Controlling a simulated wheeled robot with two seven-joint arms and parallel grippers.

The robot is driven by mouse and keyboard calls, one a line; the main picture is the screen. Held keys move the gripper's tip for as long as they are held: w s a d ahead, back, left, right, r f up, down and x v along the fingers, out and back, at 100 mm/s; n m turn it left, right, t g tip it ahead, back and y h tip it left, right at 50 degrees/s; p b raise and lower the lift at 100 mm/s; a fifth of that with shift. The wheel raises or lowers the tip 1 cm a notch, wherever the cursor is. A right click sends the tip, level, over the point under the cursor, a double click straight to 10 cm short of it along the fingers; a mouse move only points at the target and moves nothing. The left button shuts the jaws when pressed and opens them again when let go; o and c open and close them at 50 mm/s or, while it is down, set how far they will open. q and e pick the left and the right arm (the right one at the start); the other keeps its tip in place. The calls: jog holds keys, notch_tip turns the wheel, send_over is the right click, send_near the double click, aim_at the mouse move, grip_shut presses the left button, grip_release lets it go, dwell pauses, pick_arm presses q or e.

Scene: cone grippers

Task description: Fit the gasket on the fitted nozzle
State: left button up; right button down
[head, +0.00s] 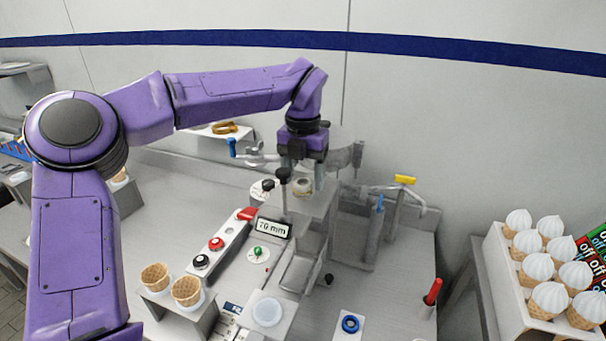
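My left gripper (305,175) points down at the dispensing machine in the middle, below the purple wrist. Its fingers are small and partly hidden by a black-knobbed post, so I cannot tell whether they are open or shut. A pale beige round part (303,187) shows just below them; I cannot tell if it is held. A blue ring (350,324), which may be the gasket, lies on a white plate at the front. A gold ring (224,128) lies on a white shelf behind my arm. I cannot clearly make out the fitted nozzle. My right gripper is not in view.
A "70 mm" sign (273,228) stands before the machine. Waffle cones (187,291) sit in a stand at front left. A box of white-topped cones (550,270) is at the right. Taps with a yellow handle (405,180) stand over the sink. A red-handled tool (433,291) stands upright at the counter's right.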

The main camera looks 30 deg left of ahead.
pick_arm(q)
notch_tip(320, 180, up, 11)
jog(key=shift+f, duration=0.2)
dwell(0.6)
